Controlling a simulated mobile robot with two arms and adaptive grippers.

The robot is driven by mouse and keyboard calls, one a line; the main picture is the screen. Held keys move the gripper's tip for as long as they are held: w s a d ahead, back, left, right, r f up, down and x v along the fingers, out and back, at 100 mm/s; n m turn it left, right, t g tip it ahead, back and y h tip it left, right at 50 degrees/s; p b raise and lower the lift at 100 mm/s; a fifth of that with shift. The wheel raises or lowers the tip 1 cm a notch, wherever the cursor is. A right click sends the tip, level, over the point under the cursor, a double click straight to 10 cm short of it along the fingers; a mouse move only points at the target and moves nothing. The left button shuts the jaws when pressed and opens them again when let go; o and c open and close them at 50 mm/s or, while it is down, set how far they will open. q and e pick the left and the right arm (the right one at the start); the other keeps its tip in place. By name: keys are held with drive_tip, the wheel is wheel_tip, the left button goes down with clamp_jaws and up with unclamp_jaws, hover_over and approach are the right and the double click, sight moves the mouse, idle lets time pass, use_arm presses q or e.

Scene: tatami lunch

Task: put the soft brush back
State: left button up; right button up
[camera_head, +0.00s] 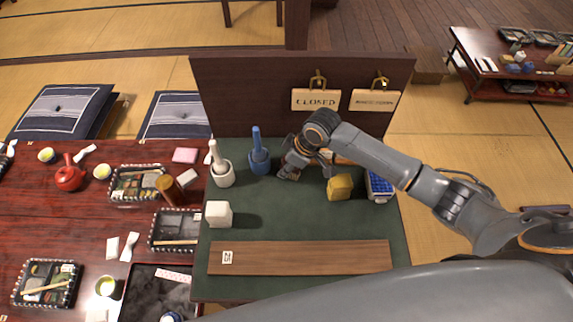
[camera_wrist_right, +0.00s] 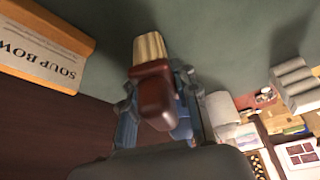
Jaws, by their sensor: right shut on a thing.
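The soft brush shows in the right wrist view with pale tan bristles (camera_wrist_right: 150,47) and a dark red-brown handle (camera_wrist_right: 155,92). My right gripper (camera_wrist_right: 160,100) is shut on its handle, with a finger on each side. In the head view this gripper (camera_head: 288,170) is over the green mat, just right of a blue holder (camera_head: 260,165) with an upright blue handle. The brush is hard to make out there. A white holder (camera_head: 223,177) with a pale upright handle stands left of the blue one. My left gripper is not in view.
A dark upright panel (camera_head: 250,90) with hanging CLOSED (camera_head: 315,100) and other signs rises behind the mat. A yellow block (camera_head: 340,187) and blue tray (camera_head: 379,187) are to the right. A white block (camera_head: 218,214) and wooden board (camera_head: 310,257) lie nearer; the mat's middle is clear.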

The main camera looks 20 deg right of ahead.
drive_tip(key=shift+f, duration=0.2)
drive_tip(key=o, duration=1.1)
drive_tip(key=shift+c, duration=0.2)
drive_tip(key=shift+r, duration=0.35)
drive_tip(key=v, duration=1.1)
drive_tip(key=shift+d+r, duration=0.15)
drive_tip(key=shift+r, duration=0.15)
drive_tip(key=shift+s, duration=0.15)
